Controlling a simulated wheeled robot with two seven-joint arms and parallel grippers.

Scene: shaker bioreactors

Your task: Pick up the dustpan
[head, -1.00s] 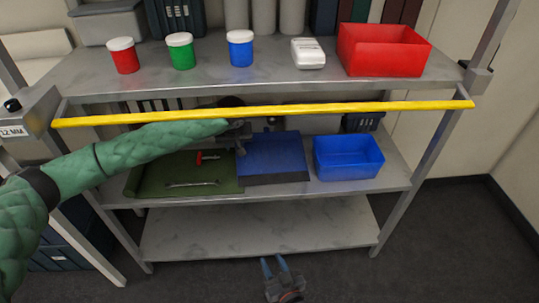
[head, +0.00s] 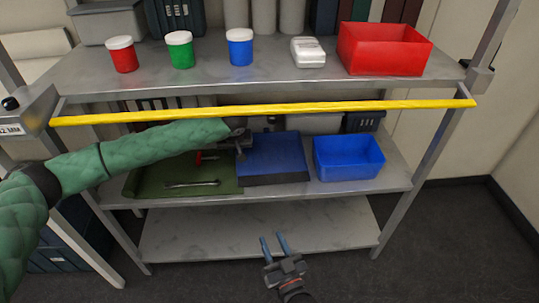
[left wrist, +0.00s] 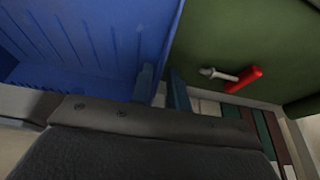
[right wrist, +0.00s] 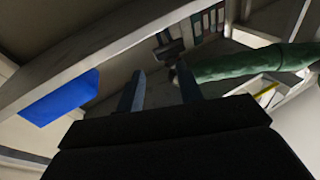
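The blue dustpan (head: 272,152), with a dark front strip, lies on the middle shelf beside a green tray or mat. It also shows at the upper left of the left wrist view (left wrist: 100,35). My left gripper (head: 241,148) reaches over the shelf at the dustpan's left edge. Its fingers (left wrist: 162,88) are parted by a narrow gap around the line of that edge; I cannot tell whether they touch it. My right gripper (head: 273,243) is open and empty in front of the bottom shelf.
A yellow bar (head: 300,108) crosses the front below the top shelf. The green tray (head: 145,183) holds a wrench (head: 192,183) and a red-handled tool (left wrist: 250,76). A blue bin (head: 348,158) stands right of the dustpan. The bottom shelf (head: 200,232) is bare.

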